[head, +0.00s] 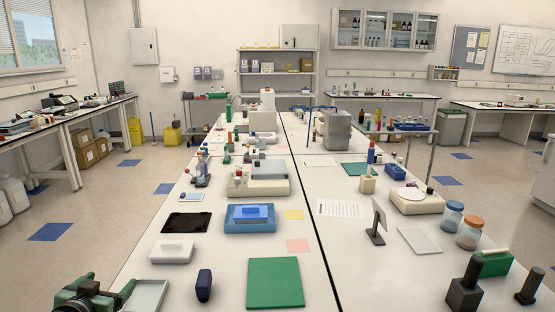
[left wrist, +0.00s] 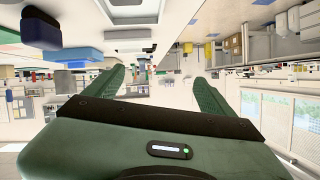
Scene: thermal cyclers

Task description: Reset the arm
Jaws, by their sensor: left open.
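My left gripper (head: 106,291) is green and shows at the bottom left corner of the head view, beside a grey-white tray (head: 147,296) at the table's near left. In the left wrist view, which is upside down, its two green fingers stand wide apart (left wrist: 158,76) with nothing between them. Most of the left arm is out of the head view. I cannot make out my right gripper in either view.
The long white bench holds a dark blue object (head: 204,285), a green mat (head: 275,283), a white box (head: 171,251) and a blue tray (head: 249,226) near the left gripper. Jars (head: 470,232) and dark upright pieces (head: 465,290) stand at right. Floor left of the bench is open.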

